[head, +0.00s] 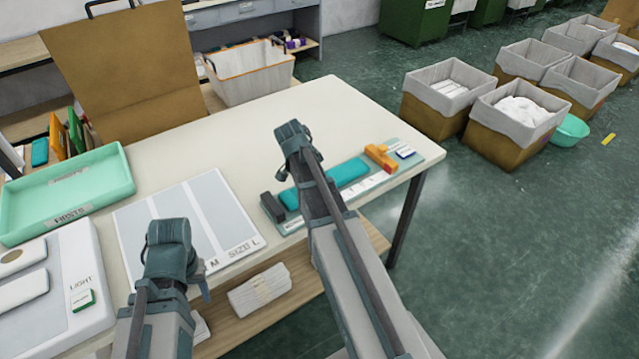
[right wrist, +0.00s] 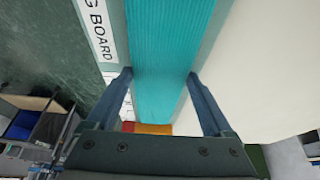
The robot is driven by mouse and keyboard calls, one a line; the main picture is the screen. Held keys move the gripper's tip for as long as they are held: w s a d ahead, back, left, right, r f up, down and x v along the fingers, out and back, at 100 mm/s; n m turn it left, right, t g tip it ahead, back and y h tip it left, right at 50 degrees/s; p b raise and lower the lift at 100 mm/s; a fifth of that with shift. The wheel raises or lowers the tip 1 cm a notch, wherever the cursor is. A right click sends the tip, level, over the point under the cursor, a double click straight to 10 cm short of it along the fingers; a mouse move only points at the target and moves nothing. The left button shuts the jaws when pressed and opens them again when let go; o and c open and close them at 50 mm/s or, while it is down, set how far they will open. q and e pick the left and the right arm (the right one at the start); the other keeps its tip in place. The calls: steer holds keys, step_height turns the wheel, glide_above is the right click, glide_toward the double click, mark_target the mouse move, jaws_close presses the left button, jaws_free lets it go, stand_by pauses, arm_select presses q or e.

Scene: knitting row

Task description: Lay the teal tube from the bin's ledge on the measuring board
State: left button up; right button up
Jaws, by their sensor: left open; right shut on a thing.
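The teal tube (head: 347,172) is long and ribbed and lies lengthwise along the measuring board (head: 428,150). The board has a dark block at its left end and an orange slider (head: 380,157) towards its right end. In the right wrist view the tube (right wrist: 165,55) runs between the two fingers of my right gripper (right wrist: 163,100), which is shut on it. I cannot tell if the tube touches the board. In the head view my right arm crosses the tube's middle and hides those fingers. My left gripper (head: 204,290) is open, low near the table's front edge, away from the board.
A green tray (head: 122,178) and a light box (head: 95,262) stand at the table's left. A size chart (head: 215,200) lies left of the board. A white bin with an orange rim (head: 262,88) stands behind the table. The back middle of the table (head: 240,135) is clear.

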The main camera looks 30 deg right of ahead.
steer(key=shift+f, duration=0.15)
steer(key=o, duration=1.1)
steer(key=shift+p+v, duration=0.75)
steer(key=shift+v, duration=0.15)
steer(key=p+v, duration=0.9)
steer(key=v, duration=0.1)
steer(key=shift+r+p, duration=0.3)
steer(key=shift+a, duration=0.1)
